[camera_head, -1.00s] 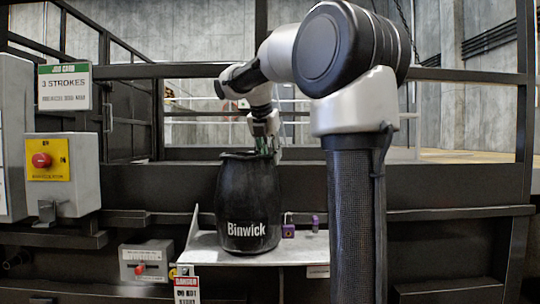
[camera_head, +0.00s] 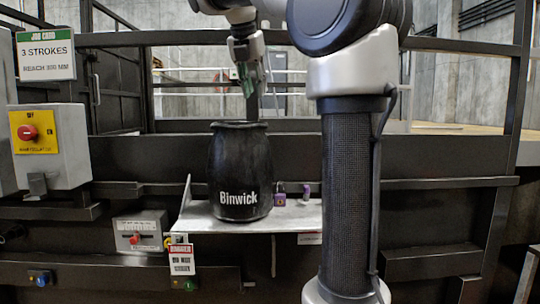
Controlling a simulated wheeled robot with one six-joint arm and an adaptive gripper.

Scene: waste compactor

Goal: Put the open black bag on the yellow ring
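The black bag (camera_head: 240,172), marked "Binwick", stands upright on a light grey shelf (camera_head: 300,218). Its rim is at the top, and its inside is not visible from here. I see no yellow ring in this view.
Two purple padlocks (camera_head: 280,195) stand on the shelf right of the bag. A grey box with a red button on yellow (camera_head: 37,132) is at left. A smaller control box (camera_head: 140,232) and a danger tag (camera_head: 181,260) are below. Dark railings cross behind the shelf.

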